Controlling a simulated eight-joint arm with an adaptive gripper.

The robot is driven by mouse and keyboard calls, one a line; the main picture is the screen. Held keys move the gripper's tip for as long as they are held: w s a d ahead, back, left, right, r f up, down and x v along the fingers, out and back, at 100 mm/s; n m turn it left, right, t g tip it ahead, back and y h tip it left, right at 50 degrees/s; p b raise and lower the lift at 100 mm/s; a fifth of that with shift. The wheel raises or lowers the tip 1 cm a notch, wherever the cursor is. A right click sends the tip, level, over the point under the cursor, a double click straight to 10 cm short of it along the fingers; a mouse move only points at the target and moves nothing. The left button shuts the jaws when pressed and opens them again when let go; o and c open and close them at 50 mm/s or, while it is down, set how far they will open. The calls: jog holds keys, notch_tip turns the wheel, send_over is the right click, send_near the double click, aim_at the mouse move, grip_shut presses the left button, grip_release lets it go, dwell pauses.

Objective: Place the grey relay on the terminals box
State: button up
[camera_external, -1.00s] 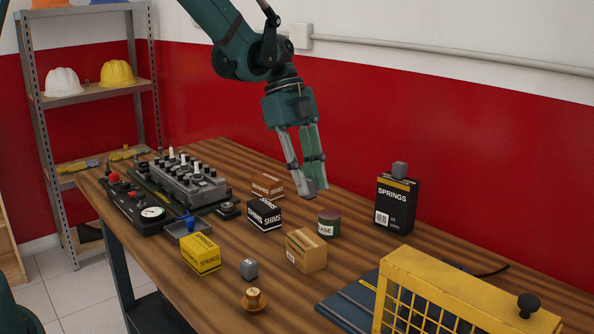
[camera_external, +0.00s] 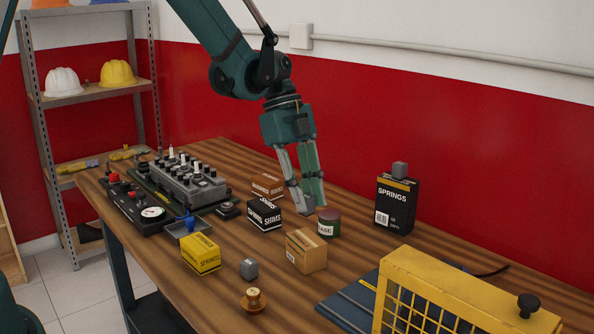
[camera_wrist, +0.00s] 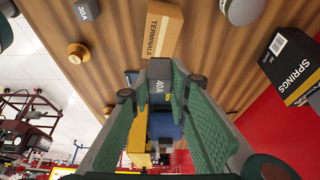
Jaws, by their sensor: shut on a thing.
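My gripper (camera_external: 305,197) is shut on a small grey relay, whose underside shows below the fingertips. In the wrist view the relay (camera_wrist: 160,84) reads "40A" and sits between the two green-padded fingers. The terminals box (camera_external: 306,251) is a tan cardboard box on the table, in front of and below my gripper in the external view. Its "TERMINALS" label shows in the wrist view (camera_wrist: 164,30), just beyond the held relay. The relay is in the air, apart from the box.
A black shims box (camera_external: 265,214), a yellow box (camera_external: 200,255), a second grey relay (camera_external: 249,268) and a brass knob (camera_external: 253,299) are nearby. The springs box (camera_external: 395,205) bears a grey block (camera_external: 400,169).

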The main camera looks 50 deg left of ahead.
jog(key=shift+f, duration=1.05)
jog(key=shift+f, duration=0.15)
jog(key=shift+f, duration=1.95)
jog(key=shift+f, duration=0.15)
jog(key=o, duration=0.8)
jog(key=shift+o, duration=0.3)
jog(key=v, duration=1.2)
jog(key=shift+r, duration=0.25)
